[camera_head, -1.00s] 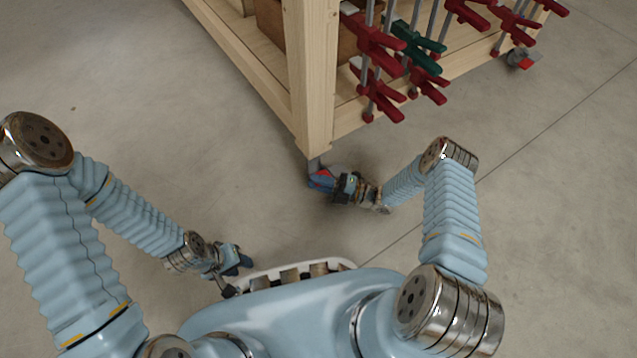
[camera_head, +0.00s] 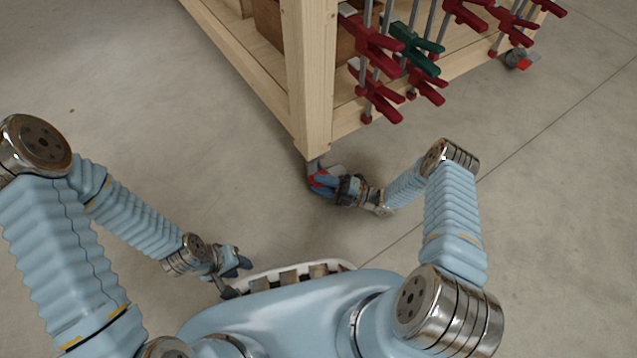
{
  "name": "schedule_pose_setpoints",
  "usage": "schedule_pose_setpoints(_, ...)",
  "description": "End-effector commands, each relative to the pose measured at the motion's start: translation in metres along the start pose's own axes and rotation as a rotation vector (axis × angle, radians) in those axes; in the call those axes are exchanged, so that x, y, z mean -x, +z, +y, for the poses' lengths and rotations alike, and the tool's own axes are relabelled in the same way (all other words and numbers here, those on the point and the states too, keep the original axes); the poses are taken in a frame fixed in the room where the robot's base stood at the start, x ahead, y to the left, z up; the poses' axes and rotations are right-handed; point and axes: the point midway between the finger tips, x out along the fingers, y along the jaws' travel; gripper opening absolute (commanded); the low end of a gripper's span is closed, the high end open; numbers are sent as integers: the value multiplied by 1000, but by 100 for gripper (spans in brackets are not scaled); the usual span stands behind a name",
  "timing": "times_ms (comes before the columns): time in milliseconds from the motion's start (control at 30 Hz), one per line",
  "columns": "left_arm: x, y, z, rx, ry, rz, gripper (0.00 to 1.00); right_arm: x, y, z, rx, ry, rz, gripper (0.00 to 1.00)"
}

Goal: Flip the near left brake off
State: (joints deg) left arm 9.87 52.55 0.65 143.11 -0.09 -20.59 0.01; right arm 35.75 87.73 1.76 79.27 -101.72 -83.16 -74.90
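The near caster with its red brake lever (camera_head: 318,181) sits under the near corner leg of the wooden workbench (camera_head: 308,85). My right gripper (camera_head: 327,187) is at this caster, its fingers at the red lever and partly covering it. I cannot tell whether its fingers are apart or closed, or whether they press on the lever. My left gripper (camera_head: 236,268) hangs low at the left beside my base, away from the bench. Its finger gap is too small to make out.
Another caster with a red brake (camera_head: 518,59) stands under the bench's far right corner. Red clamps (camera_head: 372,42) and a green clamp (camera_head: 415,47) hang along the bench's right side, above my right arm. The concrete floor (camera_head: 130,100) is clear to the left.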

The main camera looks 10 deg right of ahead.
Motion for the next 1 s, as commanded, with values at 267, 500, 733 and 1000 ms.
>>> schedule_pose_setpoints(267,1,0,0,0,0,0,38,50,1,0,1,-3,-2,38)
schedule_pose_setpoints(500,1,0,0,0,0,0,38,64,0,0,-1,-1,-1,38)
schedule_pose_setpoints(733,1,0,0,0,0,0,38,64,0,0,-1,-1,-1,38)
schedule_pose_setpoints(1000,3,0,1,0,0,0,38,63,0,2,0,-1,-1,38)
